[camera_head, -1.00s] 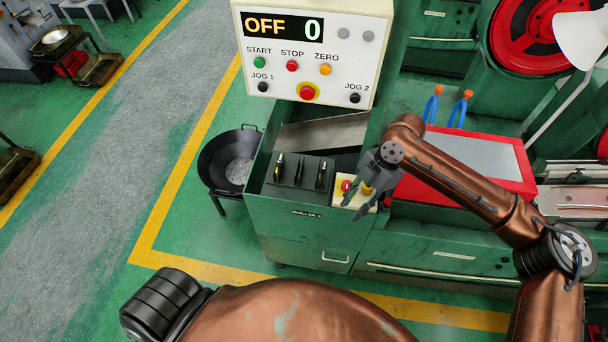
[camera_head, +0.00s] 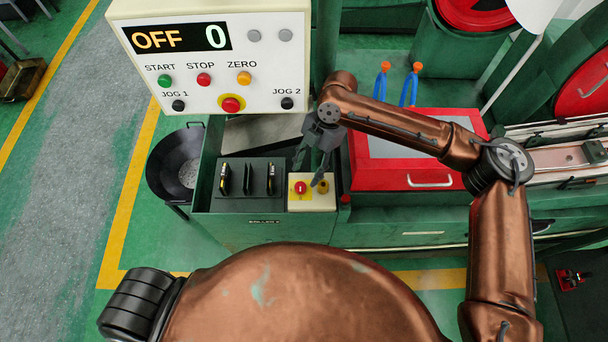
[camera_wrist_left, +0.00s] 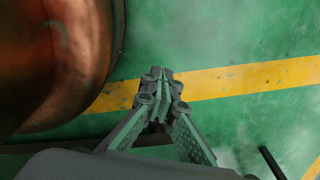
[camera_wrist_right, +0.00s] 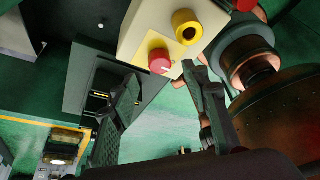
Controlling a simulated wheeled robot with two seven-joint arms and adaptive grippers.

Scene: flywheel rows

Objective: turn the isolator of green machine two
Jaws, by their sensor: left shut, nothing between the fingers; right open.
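A red knob on a yellow base (camera_head: 300,188), which looks like the isolator, sits on a cream box at the green machine's front. A yellow ring-shaped fitting (camera_head: 323,186) is beside it. My right gripper (camera_head: 309,173) is open and empty, its fingers over the back of the box. In the right wrist view the red knob (camera_wrist_right: 159,61) shows a white mark and lies near the gap between the open fingertips (camera_wrist_right: 160,78); I cannot tell if they touch. My left gripper (camera_wrist_left: 158,75) is shut and empty above the green floor, in the left wrist view only.
A control panel (camera_head: 212,62) reading OFF 0 overhangs the back left. A rack of black-handled tools (camera_head: 248,177) stands left of the cream box, a red-framed cover (camera_head: 405,180) to its right. A black pan (camera_head: 168,165) stands further left. The grey walkway is clear.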

